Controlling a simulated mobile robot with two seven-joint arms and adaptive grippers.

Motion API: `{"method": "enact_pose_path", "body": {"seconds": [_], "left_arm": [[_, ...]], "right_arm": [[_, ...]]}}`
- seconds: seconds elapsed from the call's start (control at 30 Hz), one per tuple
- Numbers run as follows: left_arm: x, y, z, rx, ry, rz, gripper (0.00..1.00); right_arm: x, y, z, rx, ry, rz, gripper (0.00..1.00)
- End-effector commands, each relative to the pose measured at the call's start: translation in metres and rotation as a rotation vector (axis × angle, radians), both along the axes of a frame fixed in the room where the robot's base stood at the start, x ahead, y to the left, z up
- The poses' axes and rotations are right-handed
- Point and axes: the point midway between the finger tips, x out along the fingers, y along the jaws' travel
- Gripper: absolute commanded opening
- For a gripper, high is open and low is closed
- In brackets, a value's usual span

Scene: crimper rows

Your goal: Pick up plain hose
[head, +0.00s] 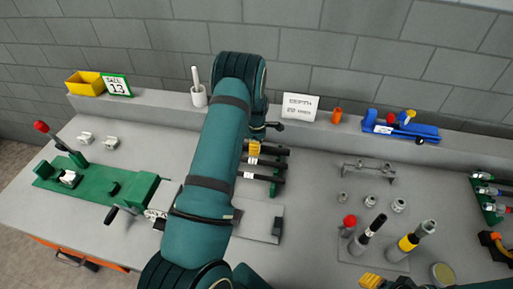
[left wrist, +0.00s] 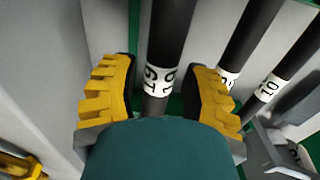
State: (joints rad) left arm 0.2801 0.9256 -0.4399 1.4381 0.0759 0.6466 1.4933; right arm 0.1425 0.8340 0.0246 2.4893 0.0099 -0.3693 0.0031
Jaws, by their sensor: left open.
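Several black hoses lie side by side in a green rack (head: 275,186) on the bench, right of my left forearm. My left gripper (left wrist: 164,92) is open, with its yellow ribbed fingers on either side of one black hose (left wrist: 172,35). This hose has a white band with dark characters. A gap shows between the hose and at least the right finger; contact is not clear. Two more black hoses (left wrist: 248,35) with white number bands lie to the right. In the head view my left gripper (head: 254,148) is partly hidden by my arm. Part of my right gripper (head: 371,281) shows at the bottom edge.
A green fixture (head: 85,185) with a red-knobbed lever stands at left. Fittings (head: 371,202) and upright tools (head: 409,243) stand at right. A raised ledge behind holds a yellow bin (head: 85,84), signs and a blue tool (head: 402,127). A grey plate (head: 258,219) lies before the rack.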

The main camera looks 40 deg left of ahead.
Motion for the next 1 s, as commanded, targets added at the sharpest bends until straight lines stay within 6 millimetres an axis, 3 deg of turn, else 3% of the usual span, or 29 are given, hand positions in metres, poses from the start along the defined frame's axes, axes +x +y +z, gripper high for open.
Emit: {"method": "enact_pose_path", "body": {"seconds": [0.3,0.43,1.0], "left_arm": [[0.0002,0.0004,-0.0082,0.0,-0.001,0.001,0.45],[0.0001,0.0004,-0.0081,0.0,-0.001,0.001,0.0],[0.0005,0.0001,-0.0007,0.001,-0.002,0.0,0.0]], "right_arm": [[-0.0001,0.0,0.0,0.0,0.0,0.0,0.47],[-0.0001,0.0,0.0,0.0,0.0,0.0,0.47],[-0.0001,0.0,0.0,0.0,0.0,0.0,0.47]]}}
